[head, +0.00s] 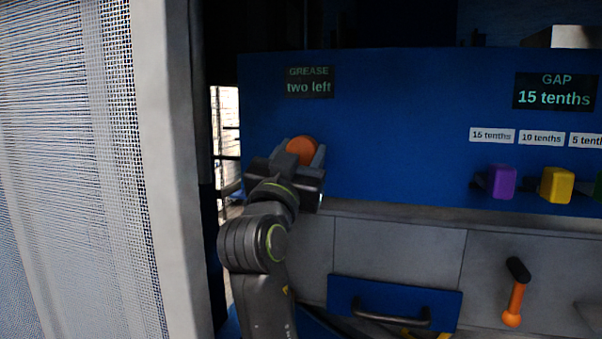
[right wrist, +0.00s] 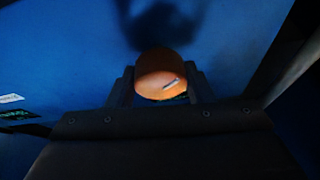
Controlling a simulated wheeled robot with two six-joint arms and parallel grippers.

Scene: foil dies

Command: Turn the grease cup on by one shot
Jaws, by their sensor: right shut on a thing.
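The grease cup (head: 301,150) is an orange round knob on the blue panel, below a dark display (head: 309,82) that reads "GREASE two left". My right gripper (head: 305,157) is at the cup, with a finger on either side of it. In the right wrist view the cup (right wrist: 160,74) sits between the two fingertips (right wrist: 160,88), and a short pale mark shows on its face. The gripper is shut on the cup. My left gripper is not in view.
A "GAP 15 tenths" display (head: 555,92) is at right, above purple (head: 502,182) and yellow (head: 556,186) blocks. An orange lever with a black grip (head: 515,292) and a blue drawer front (head: 394,302) are lower. A mesh screen (head: 70,150) fills the left.

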